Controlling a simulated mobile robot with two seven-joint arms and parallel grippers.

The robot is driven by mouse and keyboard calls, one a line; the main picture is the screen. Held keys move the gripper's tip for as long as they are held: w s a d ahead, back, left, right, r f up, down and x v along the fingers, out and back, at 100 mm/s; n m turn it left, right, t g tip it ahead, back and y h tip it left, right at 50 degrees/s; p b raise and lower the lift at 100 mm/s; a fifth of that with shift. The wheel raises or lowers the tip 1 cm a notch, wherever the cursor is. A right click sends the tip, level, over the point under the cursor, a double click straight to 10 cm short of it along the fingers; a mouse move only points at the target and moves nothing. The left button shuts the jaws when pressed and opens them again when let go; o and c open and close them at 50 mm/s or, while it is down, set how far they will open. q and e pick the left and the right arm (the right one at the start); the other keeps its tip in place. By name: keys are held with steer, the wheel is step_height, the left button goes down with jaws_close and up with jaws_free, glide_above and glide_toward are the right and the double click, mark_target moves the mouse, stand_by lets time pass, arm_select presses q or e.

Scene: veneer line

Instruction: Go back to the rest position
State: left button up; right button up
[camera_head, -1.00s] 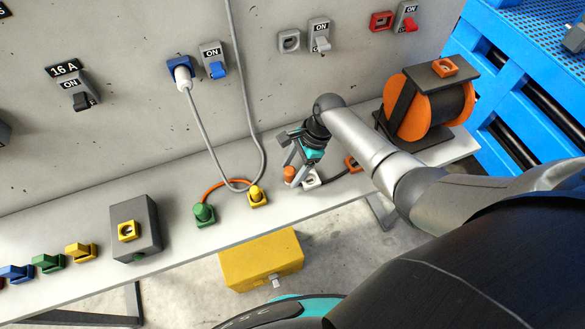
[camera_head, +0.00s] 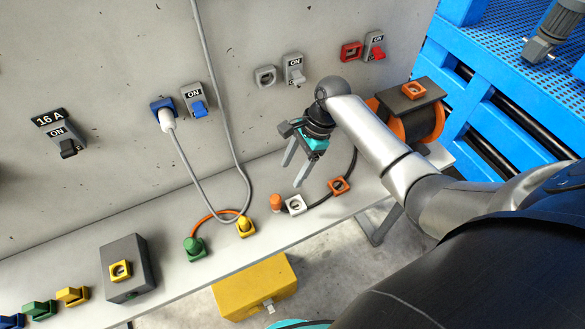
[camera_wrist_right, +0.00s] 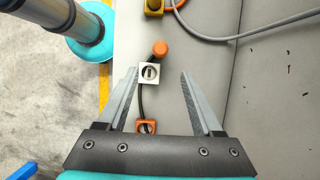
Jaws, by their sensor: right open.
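My right gripper (camera_head: 296,170) is open and empty, raised above the narrow grey bench (camera_head: 170,225) in the head view. Its two grey fingers point down and stand apart. Below them on the bench lie an orange plug (camera_head: 276,202) and a white socket (camera_head: 295,205), with a dark cable running to an orange socket (camera_head: 339,186). In the right wrist view the fingers (camera_wrist_right: 160,80) are spread with nothing between them; the orange plug (camera_wrist_right: 160,48) and white socket (camera_wrist_right: 149,75) show beyond. My left gripper is not in view.
An orange cable reel (camera_head: 420,120) stands at the bench's right end. A grey box (camera_head: 127,268), a green plug (camera_head: 194,248) and a yellow plug (camera_head: 245,226) sit further left. Wall switches (camera_head: 293,70) and a blue plug socket (camera_head: 164,108) line the wall behind. A yellow box (camera_head: 255,288) is below.

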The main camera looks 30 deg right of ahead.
steer(key=shift+s, duration=0.1)
steer(key=s+a+f+n+t+h, duration=0.15)
steer(key=s+a+n, duration=0.35)
steer(key=s+n, duration=0.6)
steer(key=s+d+r+n+t+h, duration=0.1)
steer(key=s+r+n+t+h, duration=0.15)
steer(key=s+r+n, duration=0.5)
step_height(320, 180, down, 32)
steer(key=s+n+g+b, duration=0.2)
steer(key=b, duration=0.7)
steer(key=s+d+f+b, duration=0.1)
steer(key=s+f+b, duration=0.3)
steer(key=s+f, duration=0.4)
steer(key=s+d+f+g+b, duration=0.1)
steer(key=s+f+b, duration=0.4)
steer(key=f, duration=1)
steer(key=s+d, duration=0.1)
steer(key=s, duration=0.2)
